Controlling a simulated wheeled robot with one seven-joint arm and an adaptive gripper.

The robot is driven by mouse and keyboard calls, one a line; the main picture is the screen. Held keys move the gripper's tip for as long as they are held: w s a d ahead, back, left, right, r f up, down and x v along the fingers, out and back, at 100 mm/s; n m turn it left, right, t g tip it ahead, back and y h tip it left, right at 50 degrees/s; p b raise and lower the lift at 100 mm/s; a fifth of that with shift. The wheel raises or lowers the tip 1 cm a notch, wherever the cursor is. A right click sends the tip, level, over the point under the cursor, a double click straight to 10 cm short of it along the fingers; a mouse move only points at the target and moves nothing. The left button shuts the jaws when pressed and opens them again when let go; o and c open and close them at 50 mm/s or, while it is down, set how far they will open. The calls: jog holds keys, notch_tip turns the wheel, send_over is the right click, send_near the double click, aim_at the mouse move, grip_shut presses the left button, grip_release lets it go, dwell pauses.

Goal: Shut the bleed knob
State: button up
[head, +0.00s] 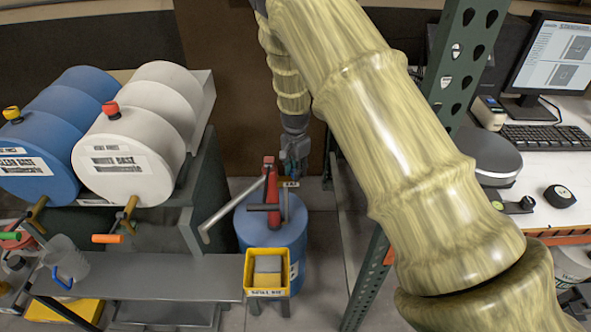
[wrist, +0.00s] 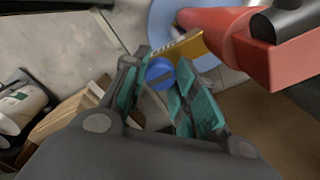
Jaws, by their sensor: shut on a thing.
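The bleed knob (wrist: 160,73) is a small round blue knob with a dark slot across its face, seen in the wrist view. It sits at the end of a brass-coloured fitting (wrist: 186,47) that runs to a red pump body (wrist: 245,45). My gripper (wrist: 162,78) is shut on the knob, with a teal-padded finger on each side of it. In the head view my gripper (head: 293,165) is beside the top of the red pump (head: 271,190), which stands on a blue drum (head: 255,222). The knob cannot be made out there.
A grey pump handle (head: 232,208) slants out left of the pump. A yellow bin (head: 266,291) stands in front of the drum. Blue and white barrels (head: 128,150) lie on a rack at left. A green rack post (head: 364,277) and a computer desk (head: 550,150) are at right.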

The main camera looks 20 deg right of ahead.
jog(key=o, duration=1.1)
jog(key=shift+c, duration=0.2)
jog(key=shift+r, duration=0.1)
notch_tip(320, 180, up, 12)
